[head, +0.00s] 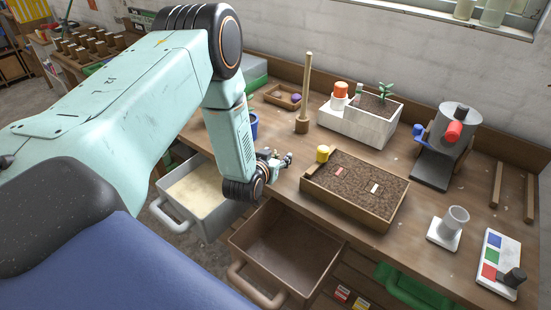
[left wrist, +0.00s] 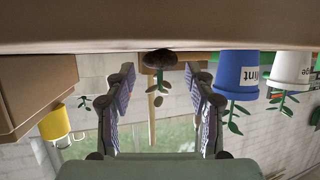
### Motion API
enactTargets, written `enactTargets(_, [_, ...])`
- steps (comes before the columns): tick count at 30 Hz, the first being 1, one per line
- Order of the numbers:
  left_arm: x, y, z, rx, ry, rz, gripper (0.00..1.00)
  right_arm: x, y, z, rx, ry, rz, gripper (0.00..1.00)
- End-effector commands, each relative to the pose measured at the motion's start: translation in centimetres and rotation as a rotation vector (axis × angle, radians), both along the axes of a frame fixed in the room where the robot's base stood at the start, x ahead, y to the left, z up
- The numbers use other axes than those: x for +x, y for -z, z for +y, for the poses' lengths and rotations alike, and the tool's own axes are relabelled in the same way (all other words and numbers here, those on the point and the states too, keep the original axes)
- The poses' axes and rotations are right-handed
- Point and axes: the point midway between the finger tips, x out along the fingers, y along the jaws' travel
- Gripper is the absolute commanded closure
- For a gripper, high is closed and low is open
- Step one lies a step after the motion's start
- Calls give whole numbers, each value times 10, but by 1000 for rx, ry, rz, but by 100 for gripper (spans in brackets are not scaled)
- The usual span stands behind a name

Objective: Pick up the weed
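The left wrist view is upside down. In it a small green plant, which I take as the weed (left wrist: 160,84), rises from a dark soil clump (left wrist: 160,59) on the bench top. It appears between the two fingertips of my left gripper (left wrist: 159,76). The fingers are spread wide with a gap on both sides of the plant, and nothing is held. In the head view my left gripper (head: 283,161) is low over the bench, left of the soil tray (head: 393,216). I cannot make out the weed there. My right gripper is not in view.
A blue pot (left wrist: 236,75) and a white pot (left wrist: 290,68) with plants stand to one side in the wrist view. A wooden dibber (head: 304,90), yellow cup (head: 322,154) and white planter (head: 362,128) stand near. Two drawers (head: 275,290) are open below the front edge.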

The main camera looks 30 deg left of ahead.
Motion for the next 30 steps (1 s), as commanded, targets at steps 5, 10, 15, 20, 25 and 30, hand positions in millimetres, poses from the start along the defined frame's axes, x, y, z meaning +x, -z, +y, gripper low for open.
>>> enactTargets(5, [0, 0, 0, 0, 0, 0, 60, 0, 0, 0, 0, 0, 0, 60])
enactTargets(10, [0, 0, 0, 0, 0, 0, 75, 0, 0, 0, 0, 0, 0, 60])
enactTargets(15, [0, 0, 0, 0, 0, 1, 89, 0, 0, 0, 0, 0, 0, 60])
enactTargets(20, [0, 0, 0, 0, 0, 0, 96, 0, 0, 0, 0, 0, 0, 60])
enactTargets(25, [0, -1, 0, 0, 0, 0, 96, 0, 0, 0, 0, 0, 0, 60])
enactTargets(30, [0, -13, 0, -1, -1, -2, 96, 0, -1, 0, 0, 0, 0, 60])
